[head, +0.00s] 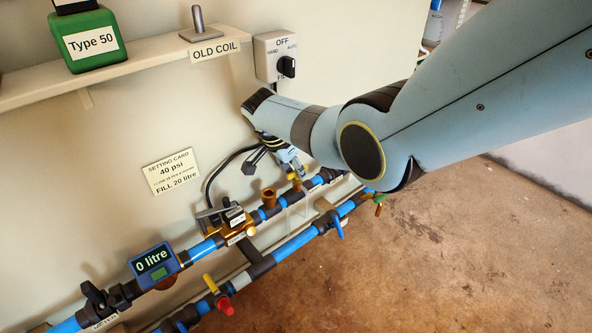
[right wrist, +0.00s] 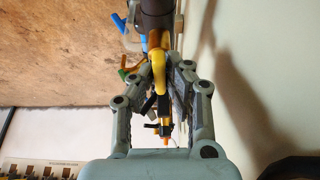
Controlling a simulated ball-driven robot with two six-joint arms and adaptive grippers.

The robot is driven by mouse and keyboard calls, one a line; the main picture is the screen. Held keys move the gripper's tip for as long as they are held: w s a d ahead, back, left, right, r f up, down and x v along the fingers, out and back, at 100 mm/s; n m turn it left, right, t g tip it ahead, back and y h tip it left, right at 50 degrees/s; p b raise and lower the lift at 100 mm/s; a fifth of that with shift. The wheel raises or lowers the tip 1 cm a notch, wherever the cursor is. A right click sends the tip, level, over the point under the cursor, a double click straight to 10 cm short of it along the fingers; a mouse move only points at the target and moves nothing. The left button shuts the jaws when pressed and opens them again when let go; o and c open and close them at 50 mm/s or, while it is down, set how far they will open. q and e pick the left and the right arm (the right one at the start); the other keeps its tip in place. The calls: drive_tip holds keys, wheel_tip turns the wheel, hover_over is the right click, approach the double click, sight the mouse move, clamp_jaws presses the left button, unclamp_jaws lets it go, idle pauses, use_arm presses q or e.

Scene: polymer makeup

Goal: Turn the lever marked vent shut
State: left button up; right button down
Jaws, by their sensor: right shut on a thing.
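My right gripper (head: 296,171) reaches down to the upper blue pipe (head: 270,210) near the wall, right of the middle of the head view. In the right wrist view its fingers (right wrist: 165,68) are closed around a yellow lever (right wrist: 158,76) on a brass-coloured fitting. A bit of this yellow lever (head: 295,183) shows below the fingertips in the head view. I cannot read a vent mark on it; the gripper hides part of it. My left gripper is not in view.
Along the pipes stand a brass valve block (head: 232,222), a meter reading 0 litre (head: 154,263), a black-handled valve (head: 95,297) and a red-and-yellow valve (head: 219,297). A lower blue pipe (head: 296,243) runs alongside. A switch box (head: 281,57) is on the wall above. The floor is clear.

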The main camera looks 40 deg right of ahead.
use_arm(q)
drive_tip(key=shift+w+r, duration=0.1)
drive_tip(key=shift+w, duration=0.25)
use_arm(e)
drive_tip(key=c, duration=1.4)
unclamp_jaws()
drive_tip(key=shift+o, duration=0.2)
drive_tip(key=shift+a+r, duration=0.1)
drive_tip(key=shift+r, duration=0.15)
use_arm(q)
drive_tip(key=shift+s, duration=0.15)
use_arm(e)
drive_tip(key=v, duration=0.7)
